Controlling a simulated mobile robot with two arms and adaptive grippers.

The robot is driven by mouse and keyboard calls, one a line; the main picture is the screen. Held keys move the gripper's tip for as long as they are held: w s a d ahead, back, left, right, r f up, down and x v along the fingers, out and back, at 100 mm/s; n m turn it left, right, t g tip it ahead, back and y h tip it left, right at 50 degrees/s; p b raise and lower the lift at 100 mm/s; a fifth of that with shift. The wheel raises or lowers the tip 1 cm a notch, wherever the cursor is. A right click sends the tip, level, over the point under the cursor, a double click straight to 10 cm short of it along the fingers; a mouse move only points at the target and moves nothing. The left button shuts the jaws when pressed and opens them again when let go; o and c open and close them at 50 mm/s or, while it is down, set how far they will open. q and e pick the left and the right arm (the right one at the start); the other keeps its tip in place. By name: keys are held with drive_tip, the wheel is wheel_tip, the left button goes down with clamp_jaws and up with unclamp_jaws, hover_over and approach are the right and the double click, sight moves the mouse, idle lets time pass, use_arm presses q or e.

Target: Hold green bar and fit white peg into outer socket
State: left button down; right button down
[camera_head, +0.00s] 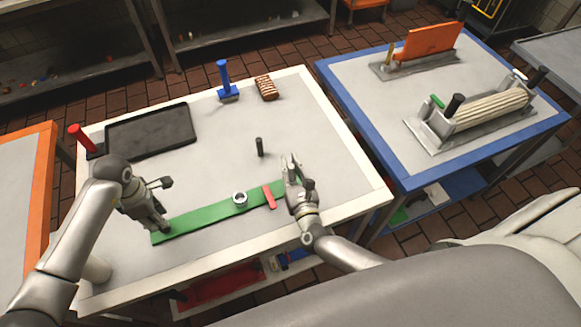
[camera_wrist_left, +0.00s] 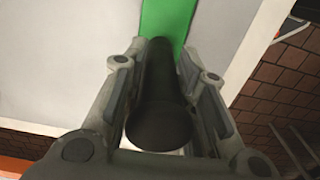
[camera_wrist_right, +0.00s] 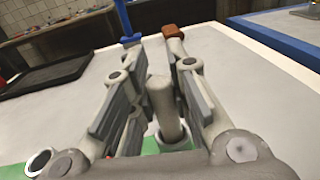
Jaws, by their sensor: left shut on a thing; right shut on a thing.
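The long green bar (camera_head: 205,215) lies across the front of the table. My left gripper (camera_head: 162,226) is at its left end, shut on an upright dark handle (camera_wrist_left: 160,110); green shows beyond it in the left wrist view. My right gripper (camera_head: 292,165) is at the bar's right end, shut on the pale, whitish peg (camera_wrist_right: 165,105). The peg's lower end is over or at the green surface; a pale rim shows around it, but I cannot tell whether it is seated. A light ring-shaped socket (camera_head: 239,198) is mid-bar and shows in the right wrist view (camera_wrist_right: 40,160).
A red piece (camera_head: 269,197) lies across the bar. A dark upright peg (camera_head: 259,147), a black tray (camera_head: 150,132), a blue-handled tool (camera_head: 225,82) and a brown striped block (camera_head: 266,88) are behind. A blue-edged table (camera_head: 385,150) stands at right.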

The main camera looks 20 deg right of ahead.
drive_tip(key=shift+f, duration=0.6)
drive_tip(key=shift+f, duration=0.1)
drive_tip(key=c, duration=1.4)
unclamp_jaws()
drive_tip(key=s, duration=0.4)
drive_tip(key=s+a, duration=0.1)
drive_tip(key=s, duration=0.7)
drive_tip(key=shift+a, duration=0.2)
use_arm(q)
drive_tip(key=c, duration=1)
unclamp_jaws()
use_arm(e)
drive_tip(key=shift+w, duration=0.1)
